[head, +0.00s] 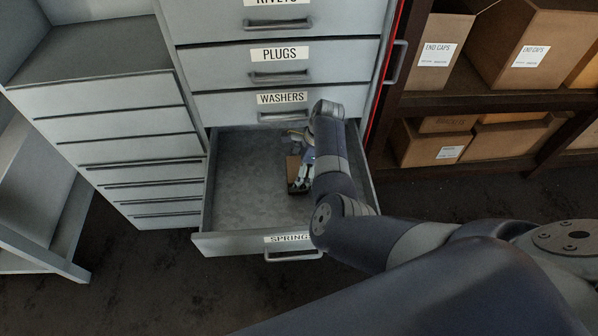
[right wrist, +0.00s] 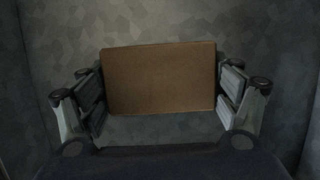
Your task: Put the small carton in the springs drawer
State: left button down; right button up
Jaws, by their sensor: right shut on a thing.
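The springs drawer (head: 236,190) is pulled open below the washers drawer, and its grey floor is bare to the left. The small brown carton (head: 293,166) is inside the drawer's outline, towards the right side. My right gripper (head: 301,180) reaches down into the drawer and is shut on it. In the right wrist view the carton (right wrist: 160,78) sits between the two fingers over the grey drawer floor. My arm hides part of the drawer's right side. I cannot tell whether the carton touches the floor. My left gripper is not in view.
The shut washers drawer (head: 225,106) and plugs drawer (head: 220,68) are right above. A shelf on the right holds cardboard boxes labelled end caps (head: 520,35). Another drawer unit (head: 120,120) stands on the left. The drawer's left half is free.

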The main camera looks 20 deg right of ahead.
jog(key=shift+f, duration=0.2)
jog(key=o, duration=1.1)
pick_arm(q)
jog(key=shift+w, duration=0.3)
pick_arm(e)
jog(key=shift+o, duration=0.3)
jog(key=shift+d+r, duration=0.1)
jog(key=shift+r, duration=0.4)
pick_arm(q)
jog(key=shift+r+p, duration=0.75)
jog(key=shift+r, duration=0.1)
pick_arm(e)
jog(key=v, duration=1.1)
jog(key=shift+r, duration=0.2)
